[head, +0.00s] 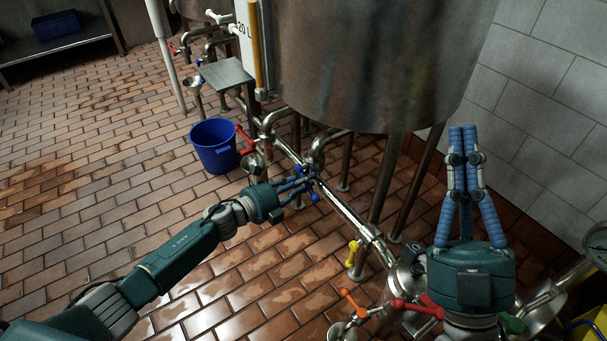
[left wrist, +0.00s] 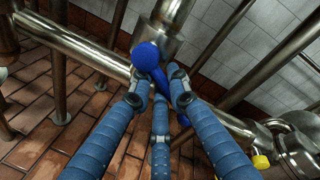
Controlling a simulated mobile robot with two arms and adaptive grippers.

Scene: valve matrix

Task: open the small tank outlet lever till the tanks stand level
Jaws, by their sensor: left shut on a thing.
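My left gripper (head: 298,184) is shut on a blue lever (head: 314,196) on the steel pipe below a large steel tank (head: 370,65). In the left wrist view the blue lever (left wrist: 147,56) has a round blue end, and its arm runs down between my left fingers (left wrist: 158,95). Part of the lever is hidden by the fingers. I cannot tell from the frames which tank is the small one or what the liquid levels are. My right gripper (head: 463,138) points up at the right, its fingertips together, with nothing seen in it.
A blue bucket (head: 214,146) stands on the tiled floor. Red levers (head: 246,138), a yellow lever (head: 353,254) and an orange lever (head: 354,303) sit along the pipes. A "20 L" sign (head: 244,30) stands behind.

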